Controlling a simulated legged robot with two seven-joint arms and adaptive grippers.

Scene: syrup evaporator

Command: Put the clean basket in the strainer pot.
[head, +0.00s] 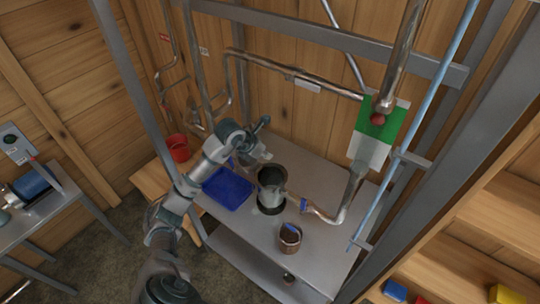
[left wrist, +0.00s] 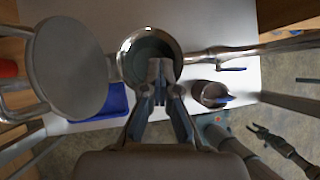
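The strainer pot (head: 273,199) stands on the metal bench, its dark round mouth open upward. In the left wrist view the pot's rim (left wrist: 126,50) shows around a dark interior. A round grey lid (left wrist: 72,65) is swung out to the left of the mouth. A brown basket or pot (head: 290,240) with a blue handle stands in front of the strainer pot.
A blue tray (head: 226,190) lies left of the pot, and a red bucket (head: 178,148) stands farther left. A pipe with a blue-handled valve (head: 304,205) joins the pot from the right. Metal posts and pipes rise around the bench.

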